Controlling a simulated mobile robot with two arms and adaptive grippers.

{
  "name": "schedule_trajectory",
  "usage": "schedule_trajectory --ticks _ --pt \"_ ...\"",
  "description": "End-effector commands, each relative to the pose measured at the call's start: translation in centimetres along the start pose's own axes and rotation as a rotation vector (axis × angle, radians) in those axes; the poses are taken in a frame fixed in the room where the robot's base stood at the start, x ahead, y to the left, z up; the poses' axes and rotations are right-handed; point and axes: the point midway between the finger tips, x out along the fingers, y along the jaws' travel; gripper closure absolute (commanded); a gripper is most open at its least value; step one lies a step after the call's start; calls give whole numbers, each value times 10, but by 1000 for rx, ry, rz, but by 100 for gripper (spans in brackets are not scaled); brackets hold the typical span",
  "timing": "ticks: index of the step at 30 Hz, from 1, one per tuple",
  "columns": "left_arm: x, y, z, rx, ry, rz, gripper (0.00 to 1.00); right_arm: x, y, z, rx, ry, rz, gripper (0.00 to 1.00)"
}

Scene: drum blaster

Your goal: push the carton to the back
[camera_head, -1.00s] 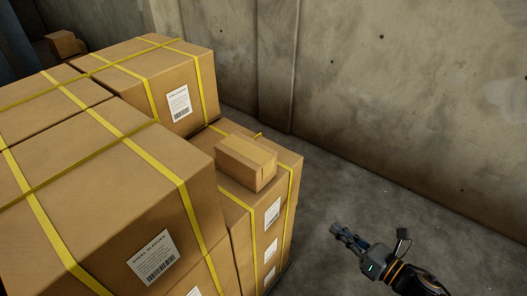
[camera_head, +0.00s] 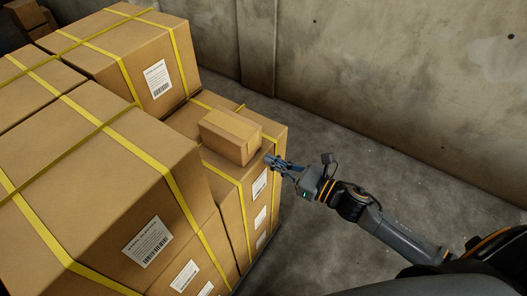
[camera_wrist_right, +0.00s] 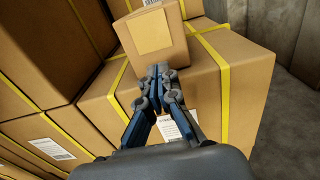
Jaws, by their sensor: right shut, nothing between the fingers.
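The small brown carton (camera_head: 230,136) sits on top of a lower stack of strapped boxes (camera_head: 232,180). In the right wrist view the carton (camera_wrist_right: 152,38) is straight ahead, with a lighter square patch on its near face. My right gripper (camera_head: 270,160) is shut and empty, close to the carton's near right side. In the right wrist view the fingertips (camera_wrist_right: 158,72) point at the carton's lower edge; I cannot tell whether they touch it. My left gripper is in neither view.
Taller strapped boxes (camera_head: 95,150) stand left of the carton, and another strapped box (camera_head: 130,55) stands behind it. A concrete wall (camera_head: 400,80) runs along the back and right. The grey floor (camera_head: 340,150) to the right is bare.

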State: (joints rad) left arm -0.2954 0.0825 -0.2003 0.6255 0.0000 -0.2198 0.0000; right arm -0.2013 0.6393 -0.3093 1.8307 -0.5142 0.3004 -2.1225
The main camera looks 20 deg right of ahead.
Motion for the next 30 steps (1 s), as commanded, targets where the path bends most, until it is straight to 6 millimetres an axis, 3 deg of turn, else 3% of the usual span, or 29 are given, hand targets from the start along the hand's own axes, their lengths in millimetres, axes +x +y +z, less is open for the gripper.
schedule_trajectory --ticks 7,23,30 --pt "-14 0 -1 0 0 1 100 28 0 2 2 0 -1 100" --pt "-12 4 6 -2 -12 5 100 39 0 -2 1 0 0 100" --pt "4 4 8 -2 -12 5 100 83 -1 -2 -2 -3 0 100"
